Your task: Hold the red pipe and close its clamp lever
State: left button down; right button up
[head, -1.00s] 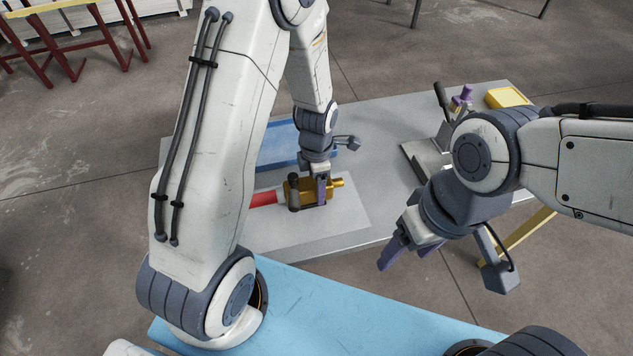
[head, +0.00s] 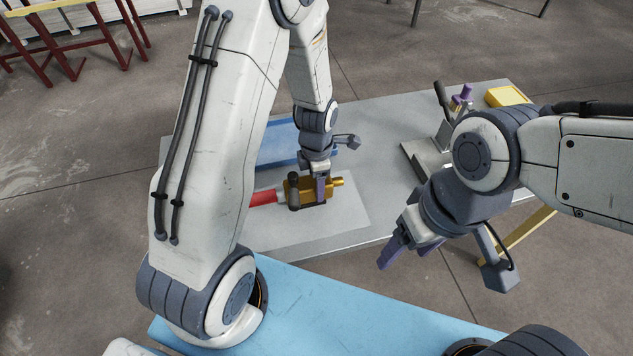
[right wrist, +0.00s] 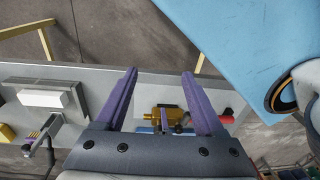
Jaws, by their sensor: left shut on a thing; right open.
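The red pipe (head: 263,198) lies on the grey table, its left part hidden behind my left arm. It meets a brass-coloured fitting (head: 334,183) with a dark lever (head: 294,190) standing on its near side. My left gripper (head: 320,196) points down and is shut on the brass fitting. My right gripper (head: 408,252) is open and empty, in the air in front of the table, to the right of the fitting. The right wrist view shows its two purple fingers spread, with the brass fitting (right wrist: 160,115) and red pipe (right wrist: 227,114) beyond them.
A blue panel (head: 280,146) lies behind the pipe. A metal fixture with a dark handle (head: 440,100) and a yellow tray (head: 507,97) stand at the table's back right. The grey table (head: 375,135) has clear room between the fitting and the fixture.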

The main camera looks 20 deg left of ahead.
dwell(0.3)
jog(key=shift+a, duration=0.1)
jog(key=c, duration=0.7)
jog(key=shift+w+a+m, duration=0.15)
jog(key=shift+a+m, duration=0.05)
jog(key=shift+m, duration=0.2)
grip_shut()
jog(key=w+a+f+m+g+y, duration=0.1)
jog(key=w+a+f+m+y, duration=0.2)
jog(key=w+a+m, duration=0.3)
jog(key=w+a+f+m+g+y, duration=0.2)
jog(key=w+a+m, duration=0.4)
jog(key=w+m, duration=0.3)
jog(key=f+m+y, duration=0.1)
jog(key=m+y, duration=0.1)
jog(key=m, duration=0.2)
jog(key=shift+w+m+g, duration=0.3)
jog(key=shift+w, duration=0.05)
